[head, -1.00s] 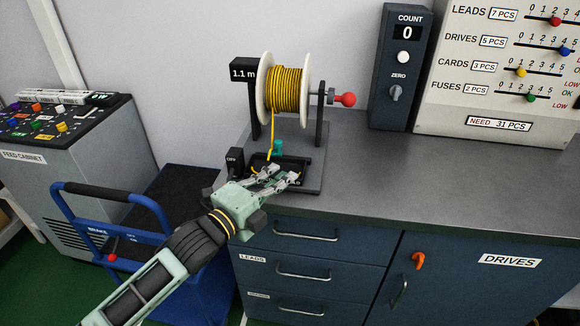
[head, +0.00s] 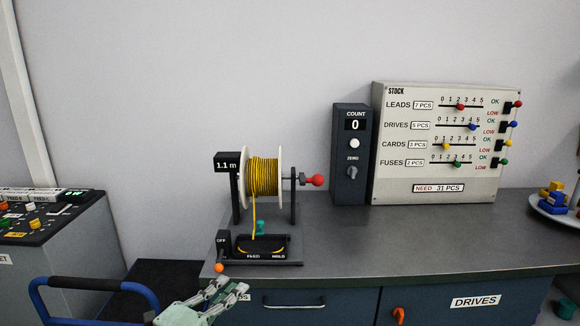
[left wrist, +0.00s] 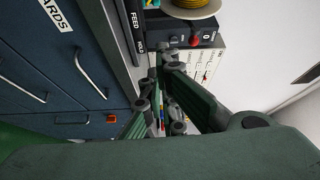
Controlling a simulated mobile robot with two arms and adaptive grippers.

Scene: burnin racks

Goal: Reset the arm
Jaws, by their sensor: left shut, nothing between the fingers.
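My left gripper (head: 240,291) is at the bottom of the head view, in front of the bench edge, below the wire reel stand. It is shut and empty, apart from the stand. In the left wrist view its fingers (left wrist: 162,62) come together near the middle, with the stand and reel beyond. My right gripper is not in view. The stand carries a reel of yellow wire (head: 263,176), a "1.1 m" display (head: 227,162), a red-knobbed crank (head: 317,180) and a FEED/HOLD panel (head: 262,247). An orange ball knob (head: 219,268) sits below its OFF box.
A COUNT box (head: 352,150) reading 0 and a STOCK board (head: 440,145) stand at the back of the grey bench (head: 400,245). A blue cart handle (head: 90,284) and the feed cabinet (head: 55,235) are at left. A plate of coloured parts (head: 555,206) is at far right.

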